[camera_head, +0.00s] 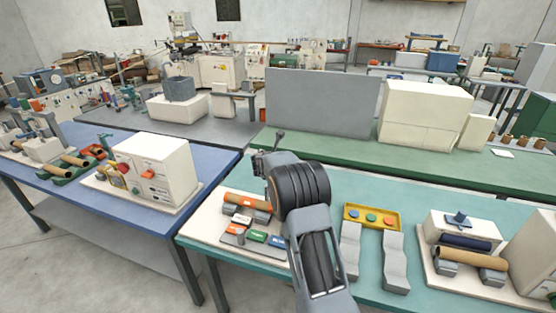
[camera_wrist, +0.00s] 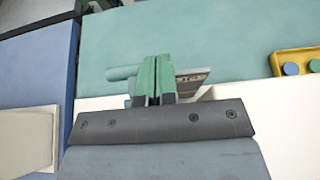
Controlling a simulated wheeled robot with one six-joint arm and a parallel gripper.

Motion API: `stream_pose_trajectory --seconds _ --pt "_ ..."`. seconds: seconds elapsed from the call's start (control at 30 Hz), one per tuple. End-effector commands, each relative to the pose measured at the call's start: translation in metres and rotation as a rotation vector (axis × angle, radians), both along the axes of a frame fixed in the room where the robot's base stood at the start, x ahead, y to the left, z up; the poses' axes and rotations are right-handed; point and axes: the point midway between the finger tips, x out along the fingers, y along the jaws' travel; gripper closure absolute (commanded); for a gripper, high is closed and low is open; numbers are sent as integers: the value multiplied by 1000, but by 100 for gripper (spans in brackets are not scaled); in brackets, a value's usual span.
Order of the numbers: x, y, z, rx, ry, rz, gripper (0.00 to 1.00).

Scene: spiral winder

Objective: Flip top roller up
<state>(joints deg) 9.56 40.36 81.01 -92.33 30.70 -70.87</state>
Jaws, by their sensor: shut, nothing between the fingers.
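My gripper (camera_wrist: 156,78) shows in the wrist view as two green fingers pressed together, with nothing between them. Just behind the fingertips is a pale teal round bar (camera_wrist: 121,73), partly hidden by them. A grey plate with small raised marks (camera_wrist: 193,77) lies to their right. I cannot tell whether the fingers touch either, or whether the bar is the top roller. In the head view, a brown roller (camera_head: 247,202) lies across grey blocks on a cream base left of my arm. My arm hides part of this machine, and the fingertips cannot be made out there.
Coloured labelled blocks (camera_head: 257,236) lie in front of the brown roller. A yellow tray (camera_head: 372,217) with coloured discs and two grey blocks stand right of my arm. A second roller machine (camera_head: 462,229) is at the right. The teal table (camera_head: 420,200) has free room behind the tray.

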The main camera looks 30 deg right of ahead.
Motion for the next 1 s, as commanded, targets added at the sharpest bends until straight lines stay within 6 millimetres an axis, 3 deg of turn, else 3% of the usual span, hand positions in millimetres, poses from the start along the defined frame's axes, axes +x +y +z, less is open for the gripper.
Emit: stream_pose_trajectory --seconds 0.5,0.7,1.0 --pt "-19 25 73 -2 -1 -2 100" --pt "-24 30 86 -1 -1 -2 100" --pt "-25 32 88 0 0 -3 100"
